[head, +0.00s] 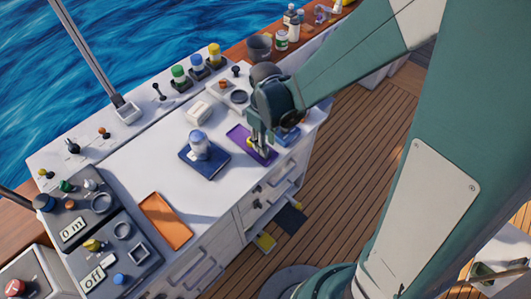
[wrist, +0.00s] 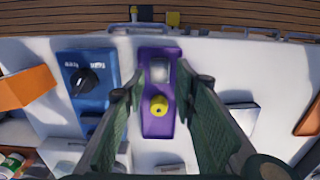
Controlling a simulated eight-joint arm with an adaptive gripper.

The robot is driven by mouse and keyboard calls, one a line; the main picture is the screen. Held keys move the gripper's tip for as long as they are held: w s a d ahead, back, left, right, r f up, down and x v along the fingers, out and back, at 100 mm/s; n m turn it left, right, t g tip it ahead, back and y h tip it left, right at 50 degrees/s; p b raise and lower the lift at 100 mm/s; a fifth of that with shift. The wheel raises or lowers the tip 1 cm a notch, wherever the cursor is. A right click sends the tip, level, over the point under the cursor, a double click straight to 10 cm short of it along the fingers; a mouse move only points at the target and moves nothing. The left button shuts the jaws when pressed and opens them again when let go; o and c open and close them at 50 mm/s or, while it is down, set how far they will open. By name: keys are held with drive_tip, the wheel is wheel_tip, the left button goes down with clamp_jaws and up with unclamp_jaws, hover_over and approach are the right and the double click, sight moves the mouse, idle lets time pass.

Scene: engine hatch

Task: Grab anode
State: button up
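I cannot tell for certain which thing is the anode. A purple tray (wrist: 147,126) lies on the white counter and holds a yellow round piece with a dark centre (wrist: 158,105) and a grey metallic piece (wrist: 159,70) beyond it. The purple tray also shows in the head view (head: 238,133), partly hidden by my gripper (head: 262,148). In the wrist view my gripper (wrist: 160,86) is open, its fingers on either side of the purple tray. The yellow piece appears between them; contact is not visible.
A blue panel with a black knob (wrist: 86,82) lies beside the purple tray. A blue tray (head: 213,170) bearing a pale jar (head: 199,145) and an orange tray (head: 165,222) lie on the counter (head: 155,172). Several switches and coloured-top bottles line its back. Drawers stand open in front.

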drive_tip(key=shift+f, duration=0.15)
drive_tip(key=shift+f, duration=2.45)
drive_tip(key=shift+w, duration=0.1)
drive_tip(key=shift+c, duration=0.2)
drive_tip(key=c, duration=0.8)
